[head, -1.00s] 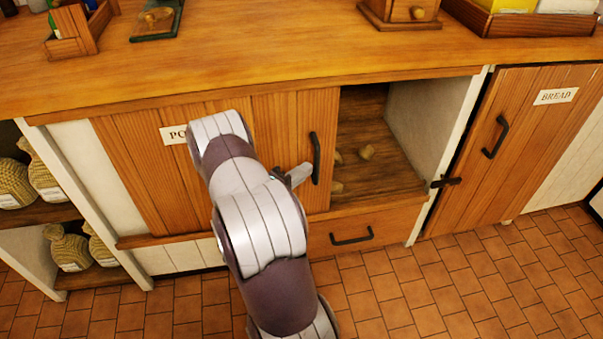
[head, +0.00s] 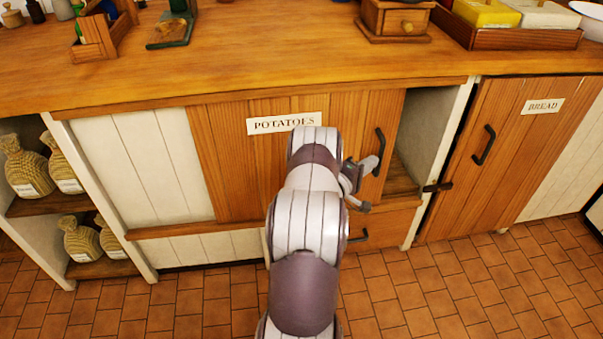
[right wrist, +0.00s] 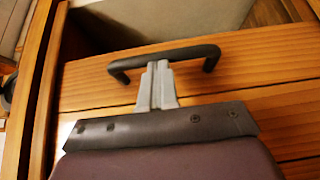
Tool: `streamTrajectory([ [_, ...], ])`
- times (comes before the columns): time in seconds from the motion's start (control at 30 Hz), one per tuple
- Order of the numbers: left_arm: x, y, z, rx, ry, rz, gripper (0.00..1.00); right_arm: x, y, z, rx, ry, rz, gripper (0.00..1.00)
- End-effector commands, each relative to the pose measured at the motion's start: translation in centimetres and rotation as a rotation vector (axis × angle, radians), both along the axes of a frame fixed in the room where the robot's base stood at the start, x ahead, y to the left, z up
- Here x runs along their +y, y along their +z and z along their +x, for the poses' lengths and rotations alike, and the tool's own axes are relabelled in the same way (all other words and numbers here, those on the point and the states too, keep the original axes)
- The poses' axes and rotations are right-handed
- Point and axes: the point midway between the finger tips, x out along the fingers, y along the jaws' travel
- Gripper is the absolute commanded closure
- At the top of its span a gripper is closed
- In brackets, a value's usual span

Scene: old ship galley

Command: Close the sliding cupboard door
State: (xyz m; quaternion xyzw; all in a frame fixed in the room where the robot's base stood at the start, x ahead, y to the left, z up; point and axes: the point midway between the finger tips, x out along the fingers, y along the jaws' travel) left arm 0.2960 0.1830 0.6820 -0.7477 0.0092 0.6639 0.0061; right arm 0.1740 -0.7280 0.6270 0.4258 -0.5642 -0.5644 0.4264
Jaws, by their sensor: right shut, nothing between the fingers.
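The wooden sliding door (head: 245,165) with the label POTATOES covers the middle and right part of the cupboard front. A narrow open gap (head: 401,178) shows between its right edge and the white right post. Its black bar handle (head: 380,152) stands near that edge. My right gripper (head: 372,164) is shut and empty, with its fingertips at the handle's left side. The right wrist view shows the fingers (right wrist: 157,84) together against or just beside the handle bar (right wrist: 165,57); I cannot tell whether they touch. My left gripper is not in view.
A drawer with a black handle (head: 358,238) lies below the door. The BREAD door (head: 505,150) with a latch (head: 438,187) is to the right. Sacks (head: 25,165) sit on open shelves at the left. The worktop (head: 270,60) overhangs above. The tiled floor in front is clear.

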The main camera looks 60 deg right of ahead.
Motion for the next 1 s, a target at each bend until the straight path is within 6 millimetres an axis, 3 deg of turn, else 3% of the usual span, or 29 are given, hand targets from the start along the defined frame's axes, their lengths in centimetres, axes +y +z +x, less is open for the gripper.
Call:
streamTrajectory([
  [0.2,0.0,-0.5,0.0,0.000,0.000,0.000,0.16,-4.6,-0.2,-5.5,0.000,-0.004,-0.002,1.00],
  [0.5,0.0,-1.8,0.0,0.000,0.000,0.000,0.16,-8.9,-0.2,-10.5,0.000,0.000,-0.002,1.00],
  [0.7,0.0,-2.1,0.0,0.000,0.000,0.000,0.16,-10.3,-0.1,-12.0,-0.001,0.002,-0.001,1.00],
  [1.0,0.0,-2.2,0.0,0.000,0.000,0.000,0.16,-10.7,0.1,-12.5,-0.001,0.001,-0.002,1.00],
])
